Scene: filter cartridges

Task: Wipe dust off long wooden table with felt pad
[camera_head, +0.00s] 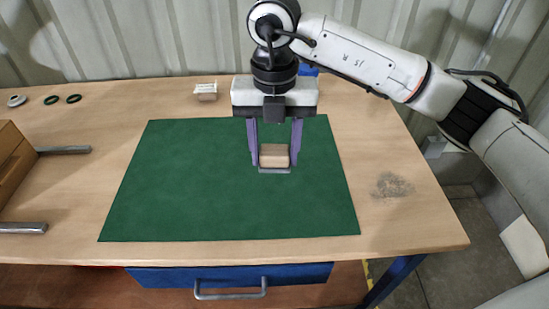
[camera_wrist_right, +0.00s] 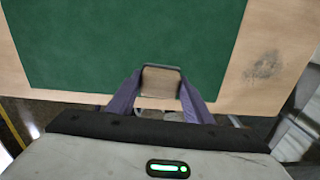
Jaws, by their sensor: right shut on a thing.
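My right gripper (camera_head: 275,162) is shut on a small block-shaped pad (camera_head: 274,152) with a tan body and a grey layer at its bottom. The pad is between the purple fingers, over the green mat; I cannot tell whether it touches the mat. It also shows in the right wrist view (camera_wrist_right: 161,82). The long wooden table (camera_head: 420,215) is light wood. A grey smudge of dust (camera_head: 392,185) lies on the bare wood right of the mat, apart from the pad; it also shows in the right wrist view (camera_wrist_right: 262,65). My left gripper is not in view.
A green mat (camera_head: 180,190) covers the table's middle. A wooden box (camera_head: 12,165) and two grey metal bars (camera_head: 64,150) are at the left. Dark rings (camera_head: 73,98) and a small labelled box (camera_head: 205,91) lie at the back. A blue drawer (camera_head: 230,275) hangs under the front edge.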

